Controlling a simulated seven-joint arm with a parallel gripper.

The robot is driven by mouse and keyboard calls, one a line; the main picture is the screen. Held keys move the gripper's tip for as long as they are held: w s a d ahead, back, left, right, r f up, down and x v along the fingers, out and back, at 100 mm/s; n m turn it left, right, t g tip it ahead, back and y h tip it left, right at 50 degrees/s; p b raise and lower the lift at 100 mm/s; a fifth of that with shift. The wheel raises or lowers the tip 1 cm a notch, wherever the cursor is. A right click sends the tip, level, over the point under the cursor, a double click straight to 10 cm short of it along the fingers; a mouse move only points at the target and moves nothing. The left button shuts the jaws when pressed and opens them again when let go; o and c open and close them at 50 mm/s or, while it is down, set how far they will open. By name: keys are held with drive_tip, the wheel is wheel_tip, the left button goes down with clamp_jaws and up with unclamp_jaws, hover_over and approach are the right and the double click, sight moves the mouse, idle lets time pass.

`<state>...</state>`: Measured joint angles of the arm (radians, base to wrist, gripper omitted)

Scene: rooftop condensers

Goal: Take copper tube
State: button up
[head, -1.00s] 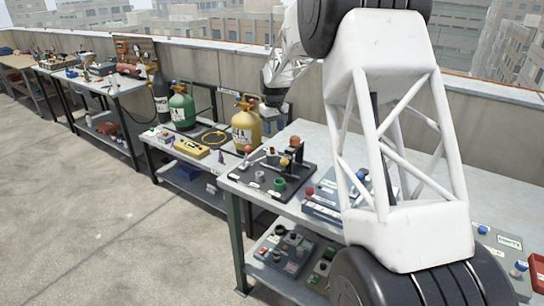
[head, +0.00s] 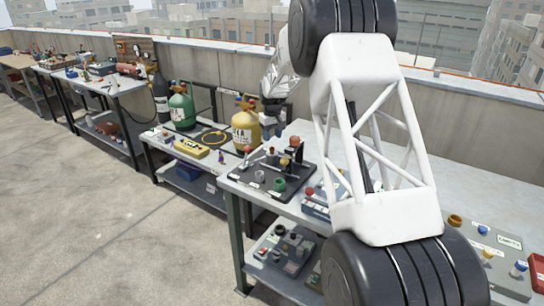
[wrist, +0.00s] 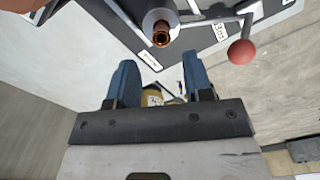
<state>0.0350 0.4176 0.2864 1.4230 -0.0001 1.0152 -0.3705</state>
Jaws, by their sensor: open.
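The copper tube (wrist: 160,36) shows in the wrist view as a short copper-coloured open end, standing in a round grey holder (wrist: 163,20) on a black board (wrist: 125,32). My gripper (wrist: 158,72) is open, its two blue fingers spread apart with nothing between them. The tube lies beyond the fingertips, clear of both. In the head view my gripper (head: 273,131) hangs just above the black board (head: 258,186) at the left end of the near bench. The tube is too small there to tell for sure.
A red ball-ended lever (wrist: 241,51) stands right of the tube in the wrist view. A green cup (head: 279,184) sits on the board in the head view. A yellow gas cylinder (head: 245,128) stands close behind-left. The bench top (head: 310,135) behind the board is bare.

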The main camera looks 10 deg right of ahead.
sight(272, 148)
drive_tip(key=shift+f, duration=0.6)
drive_tip(key=shift+s+f, duration=0.15)
drive_tip(key=shift+f, duration=2.4)
clamp_jaws()
